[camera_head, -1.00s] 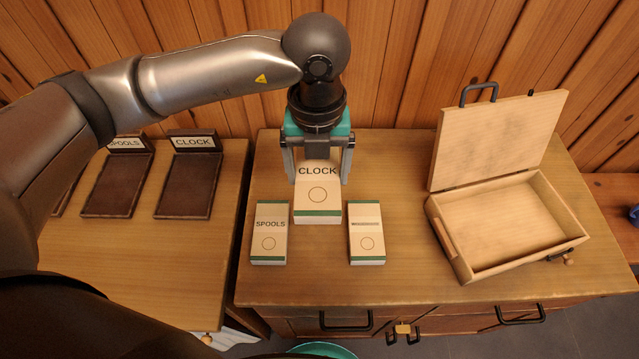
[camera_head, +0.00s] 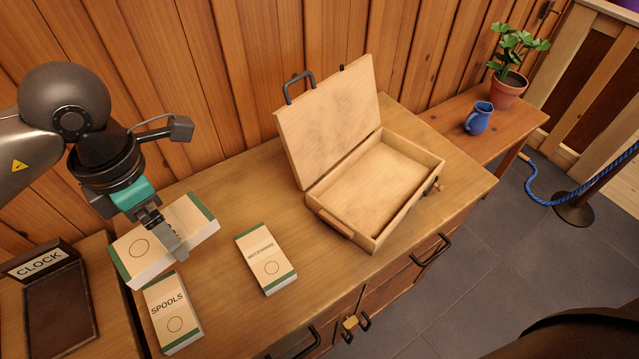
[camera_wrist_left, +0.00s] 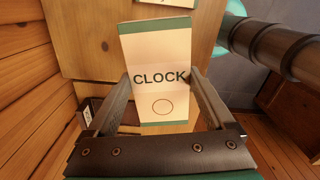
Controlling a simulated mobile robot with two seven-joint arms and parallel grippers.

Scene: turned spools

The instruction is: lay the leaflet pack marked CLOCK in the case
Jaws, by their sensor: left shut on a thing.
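My left gripper (camera_head: 166,232) is shut on the CLOCK pack (camera_head: 190,215), a cream pack with green end bands, and holds it above the left part of the cabinet top. In the left wrist view the word CLOCK reads clearly on the pack (camera_wrist_left: 160,55) between the two fingers (camera_wrist_left: 163,95). In the head view the fingers hide that word. The wooden case (camera_head: 322,213) stands open and empty to the right, its lid (camera_head: 330,115) raised at the back. My right gripper is not in view.
The SPOOLS pack (camera_head: 172,315) lies below the held pack, and another pack (camera_head: 266,258) lies between it and the case. A dark CLOCK tray (camera_head: 60,310) is at far left. A blue jug (camera_head: 478,118) and potted plant (camera_head: 508,85) stand on the right side table.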

